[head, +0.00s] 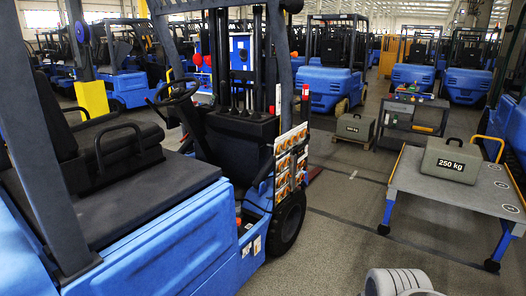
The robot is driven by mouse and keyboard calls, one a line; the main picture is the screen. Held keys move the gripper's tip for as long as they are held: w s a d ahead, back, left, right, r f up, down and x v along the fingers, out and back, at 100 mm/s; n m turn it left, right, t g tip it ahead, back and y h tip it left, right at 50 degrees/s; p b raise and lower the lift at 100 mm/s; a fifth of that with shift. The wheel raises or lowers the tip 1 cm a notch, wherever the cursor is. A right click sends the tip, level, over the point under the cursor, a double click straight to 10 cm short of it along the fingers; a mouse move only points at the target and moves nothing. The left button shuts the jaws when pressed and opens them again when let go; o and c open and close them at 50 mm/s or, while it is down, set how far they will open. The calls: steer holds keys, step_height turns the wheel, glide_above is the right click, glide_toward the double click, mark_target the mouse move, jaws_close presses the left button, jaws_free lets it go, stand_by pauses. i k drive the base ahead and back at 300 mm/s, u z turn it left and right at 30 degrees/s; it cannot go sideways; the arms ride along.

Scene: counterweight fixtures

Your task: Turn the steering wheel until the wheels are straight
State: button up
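A blue forklift fills the left side of the head view. Its black steering wheel (172,93) stands tilted on a column in front of the black seat (105,150). One black tyre (288,222) shows low at the front of the forklift, below the mast. It looks roughly in line with the body. The forklift's other wheels are hidden or out of frame, so their angle cannot be seen. A rounded pale grey part at the bottom edge seems to be mine. My gripper's fingers are not in view, and nothing is seen touching the steering wheel.
A grey table (448,190) at the right bears a 250 kg weight (450,160). Another weight (355,127) sits on a pallet behind, near a dark cart (412,118). Other forklifts line the back. Grey floor (340,225) is clear between the forklift and table.

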mark_target(179, 94)
steer(key=i, duration=2.95)
steer(key=u, duration=2.05)
steer(key=i, duration=0.25)
steer(key=z, duration=0.05)
